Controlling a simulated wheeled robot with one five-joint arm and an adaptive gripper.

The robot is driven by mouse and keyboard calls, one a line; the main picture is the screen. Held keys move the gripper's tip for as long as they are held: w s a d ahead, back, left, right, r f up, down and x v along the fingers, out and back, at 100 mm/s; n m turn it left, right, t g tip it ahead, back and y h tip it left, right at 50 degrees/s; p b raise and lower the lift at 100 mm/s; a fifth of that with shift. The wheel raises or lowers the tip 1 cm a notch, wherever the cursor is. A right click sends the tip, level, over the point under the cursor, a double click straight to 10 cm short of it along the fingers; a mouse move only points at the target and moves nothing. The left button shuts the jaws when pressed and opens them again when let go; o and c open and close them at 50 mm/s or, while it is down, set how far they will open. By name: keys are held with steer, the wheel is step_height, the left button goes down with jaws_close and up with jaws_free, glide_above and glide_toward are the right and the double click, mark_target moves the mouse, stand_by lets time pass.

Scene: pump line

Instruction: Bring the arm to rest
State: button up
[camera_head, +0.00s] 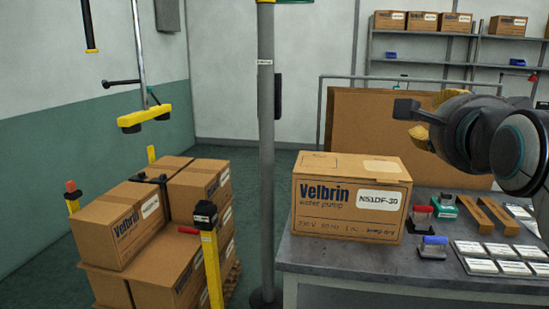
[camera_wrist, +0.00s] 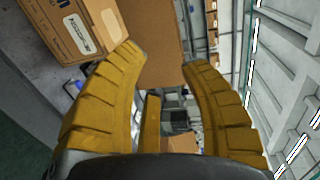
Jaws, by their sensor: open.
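My gripper (camera_wrist: 165,58) shows in the wrist view as two yellow ribbed fingers held apart with nothing between them. In the head view my arm reaches in from the right above the bench, and the yellow fingers of my gripper (camera_head: 420,120) point left. A closed Velbrin water pump carton (camera_head: 325,215) with a white label stands on the bench below and left of my gripper, apart from it. The same carton (camera_wrist: 60,40) shows at upper left in the wrist view.
The grey bench (camera_head: 390,262) also holds stamps (camera_head: 433,247), wooden blocks (camera_head: 480,215) and white label cards (camera_head: 495,267). A grey post (camera_head: 266,150) stands left of the bench. Stacked cartons (camera_head: 105,230) and a yellow-headed hanging lifter (camera_head: 145,117) are further left. A brown board (camera_head: 370,120) stands behind.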

steer(key=s+a+f+n+g+y+p, duration=0.1)
steer(key=s+a+f+n+g+p, duration=0.2)
steer(key=s+f+n+g+p, duration=0.3)
steer(key=s+a+f+n+g+y+p, duration=0.2)
steer(key=s+a+f+n+g+p, duration=0.2)
steer(key=s+f+n+p, duration=0.8)
steer(key=s+f+n+g, duration=0.1)
steer(key=s+n+g, duration=0.1)
steer(key=shift+s+a+f+g+p, duration=0.2)
steer(key=shift+a+f+g+p, duration=0.1)
steer(key=shift+p, duration=0.05)
steer(key=shift+d, duration=0.1)
